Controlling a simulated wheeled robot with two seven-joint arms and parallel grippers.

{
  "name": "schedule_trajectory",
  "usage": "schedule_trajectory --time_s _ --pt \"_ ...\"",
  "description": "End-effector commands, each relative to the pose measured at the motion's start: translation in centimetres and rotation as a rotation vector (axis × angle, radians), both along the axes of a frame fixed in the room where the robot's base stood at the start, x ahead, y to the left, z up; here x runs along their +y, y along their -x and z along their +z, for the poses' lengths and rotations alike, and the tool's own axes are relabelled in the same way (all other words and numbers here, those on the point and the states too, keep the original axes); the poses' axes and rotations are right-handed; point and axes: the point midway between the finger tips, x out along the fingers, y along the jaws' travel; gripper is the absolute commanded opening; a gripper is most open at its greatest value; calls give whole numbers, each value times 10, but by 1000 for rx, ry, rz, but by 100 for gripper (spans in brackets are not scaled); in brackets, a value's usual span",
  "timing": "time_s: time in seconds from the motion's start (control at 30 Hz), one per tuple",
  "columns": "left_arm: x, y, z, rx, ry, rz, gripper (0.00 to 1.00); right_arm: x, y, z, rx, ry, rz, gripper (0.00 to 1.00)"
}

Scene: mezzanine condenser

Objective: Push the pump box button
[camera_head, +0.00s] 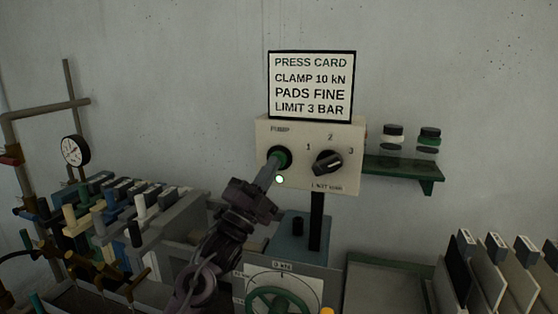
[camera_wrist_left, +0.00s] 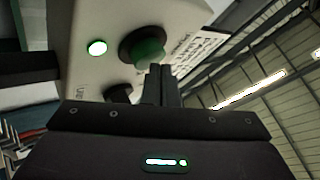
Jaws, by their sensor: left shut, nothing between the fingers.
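The pump box (camera_head: 343,133) is a cream panel labelled PUMP in the head view, with a green button (camera_head: 283,156) in a dark collar at its left. A small lamp (camera_head: 279,180) below the button is lit pale green. My left gripper (camera_head: 274,165) is shut and empty, its fingertips at the button and covering part of it. In the left wrist view the closed fingers (camera_wrist_left: 161,84) are in front of the green button (camera_wrist_left: 146,48), with the lit lamp (camera_wrist_left: 97,48) to its left. I cannot tell whether the fingertips touch the button. My right gripper is not in view.
A black selector knob (camera_head: 328,162) marked 1, 2, 3 is right of the button. A press card (camera_head: 311,85) stands above the box. A green shelf (camera_head: 405,172) with jars is at right. A green handwheel (camera_head: 276,301) is below, and a rack of coloured handles (camera_head: 110,210) is at left.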

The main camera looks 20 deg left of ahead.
Motion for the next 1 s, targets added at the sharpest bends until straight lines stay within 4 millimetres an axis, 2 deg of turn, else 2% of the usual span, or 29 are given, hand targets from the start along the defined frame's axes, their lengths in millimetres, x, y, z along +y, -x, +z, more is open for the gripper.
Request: schedule_trajectory --time_s 0.53,1.0 --pt "0 -3 0 0 0 1 0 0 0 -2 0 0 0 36" --pt "1 17 0 1 -1 0 0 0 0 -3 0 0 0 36"
